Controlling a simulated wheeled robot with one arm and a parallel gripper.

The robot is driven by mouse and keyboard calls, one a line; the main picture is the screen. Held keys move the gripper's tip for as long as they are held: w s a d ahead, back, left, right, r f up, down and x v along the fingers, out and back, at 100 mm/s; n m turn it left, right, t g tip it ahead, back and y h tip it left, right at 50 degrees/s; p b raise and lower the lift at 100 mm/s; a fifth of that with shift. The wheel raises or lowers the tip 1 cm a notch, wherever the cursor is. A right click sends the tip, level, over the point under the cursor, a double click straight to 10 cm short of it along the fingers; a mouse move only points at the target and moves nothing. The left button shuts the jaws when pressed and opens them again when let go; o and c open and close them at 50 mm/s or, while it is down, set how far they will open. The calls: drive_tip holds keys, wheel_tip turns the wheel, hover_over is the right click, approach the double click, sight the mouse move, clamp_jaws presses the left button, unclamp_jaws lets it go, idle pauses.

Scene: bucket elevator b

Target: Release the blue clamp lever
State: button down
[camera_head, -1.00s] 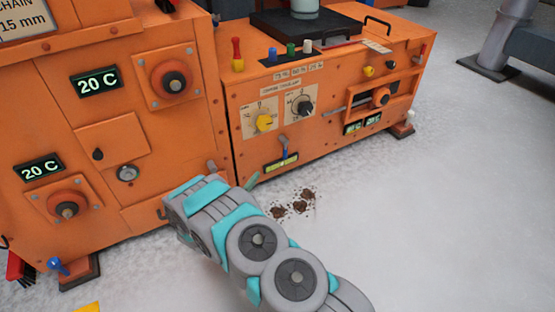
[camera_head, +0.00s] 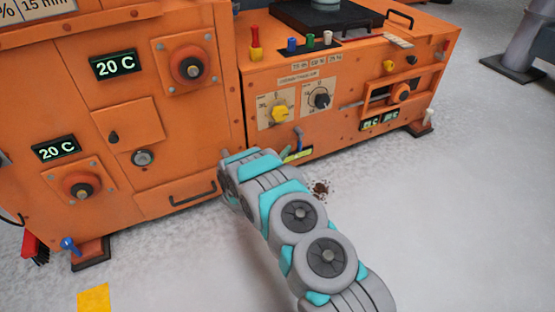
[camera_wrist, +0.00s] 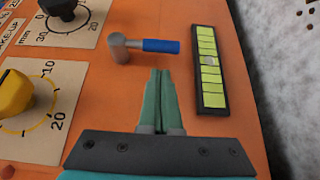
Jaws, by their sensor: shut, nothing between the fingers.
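A lever with a blue handle and grey metal pivot (camera_wrist: 158,46) is on the orange panel in the wrist view. The handle points right, toward a yellow-green level strip. In the head view a small blue lever (camera_head: 298,138) stands above that strip, low on the orange machine's front. My gripper (camera_wrist: 160,72) is shut and empty, its green fingertips just below the handle in the wrist picture. Whether they touch it I cannot tell. Another blue-ended lever (camera_head: 68,244) is at the lower left of the machine.
The level strip (camera_wrist: 208,70) lies right of my fingers. A yellow knob (camera_wrist: 14,92) and a black knob (camera_wrist: 62,8) are on the left. A drawer-type handle (camera_head: 193,194) is left of my arm. Brown dirt (camera_head: 320,188) lies on open grey floor.

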drive_tip(key=shift+w+d, duration=0.2)
drive_tip(key=shift+d, duration=0.8)
